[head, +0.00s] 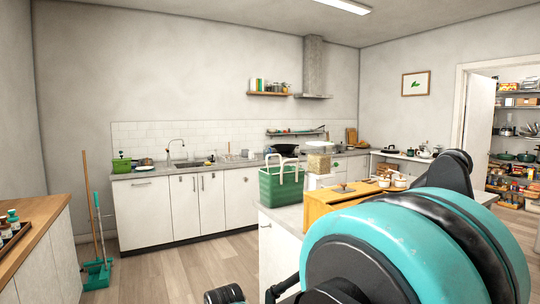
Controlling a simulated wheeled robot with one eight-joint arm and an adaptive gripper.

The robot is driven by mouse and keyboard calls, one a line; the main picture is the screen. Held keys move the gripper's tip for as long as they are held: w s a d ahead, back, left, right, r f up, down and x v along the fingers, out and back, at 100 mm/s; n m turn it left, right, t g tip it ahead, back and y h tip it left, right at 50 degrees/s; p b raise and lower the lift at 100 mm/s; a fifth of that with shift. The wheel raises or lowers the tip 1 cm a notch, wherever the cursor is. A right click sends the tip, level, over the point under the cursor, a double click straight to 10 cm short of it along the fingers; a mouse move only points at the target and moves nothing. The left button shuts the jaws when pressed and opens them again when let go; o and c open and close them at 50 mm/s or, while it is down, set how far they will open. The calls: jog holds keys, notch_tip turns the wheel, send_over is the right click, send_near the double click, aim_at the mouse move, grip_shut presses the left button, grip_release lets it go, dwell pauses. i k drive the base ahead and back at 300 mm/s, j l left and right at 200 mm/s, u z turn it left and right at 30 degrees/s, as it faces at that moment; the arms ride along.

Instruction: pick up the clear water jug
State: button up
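I cannot make out a clear water jug with certainty in the head view. A pale-topped container with tan contents (318,164) stands on the island behind the green basket; I cannot tell what it is. Small pale items by the sink are too small to name. My teal and black arm links fill the lower right and hide part of the island top. My gripper's fingers do not show.
A green basket (281,188) stands on the white island (281,245), beside a wooden box (335,201). A counter with a sink (188,164) runs along the back wall. A broom and teal dustpan (97,275) stand at left. Wooden floor (185,270) between is open.

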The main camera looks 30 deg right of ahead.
aim_at(267, 150)
jog(key=i+j+z, duration=0.2)
jog(key=i, duration=2.65)
jog(key=i+l+u, duration=0.1)
jog(key=i, duration=0.85)
jog(key=i+z, duration=0.25)
jog(key=i, duration=0.3)
jog(key=i+j+z, duration=0.1)
jog(key=i+z, duration=0.15)
jog(key=i, duration=0.35)
jog(key=i+j+z, duration=0.25)
jog(key=i, duration=0.3)
